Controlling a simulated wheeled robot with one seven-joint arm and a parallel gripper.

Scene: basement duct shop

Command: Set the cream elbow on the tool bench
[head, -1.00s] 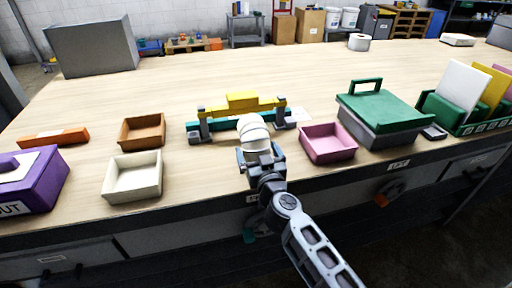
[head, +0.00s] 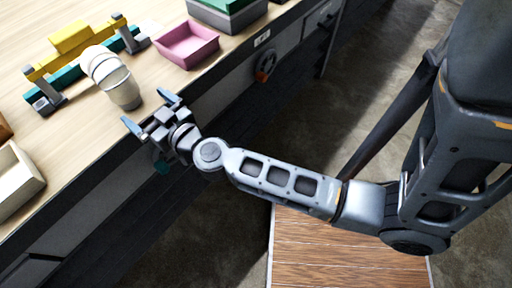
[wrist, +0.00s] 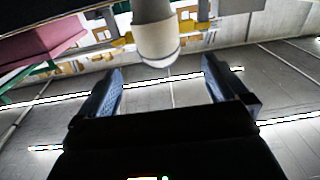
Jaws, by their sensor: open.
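The cream elbow (head: 110,76), a segmented duct piece, stands on the wooden bench top (head: 22,80) near its front edge, in front of the yellow and teal tool. My gripper (head: 150,110) is open and empty beside the elbow, at the bench's front edge, with its fingers pointing towards it. In the wrist view the elbow (wrist: 156,40) shows beyond and between the two open fingers, apart from both. Part of the elbow is cut off by the top of the wrist view.
The yellow and teal clamp-like tool (head: 72,40) is behind the elbow. A pink tray (head: 188,45) and a green-lidded grey box (head: 228,14) stand to the right. A cream tray (head: 18,182) is at the left. The bench's front edge runs beneath my gripper.

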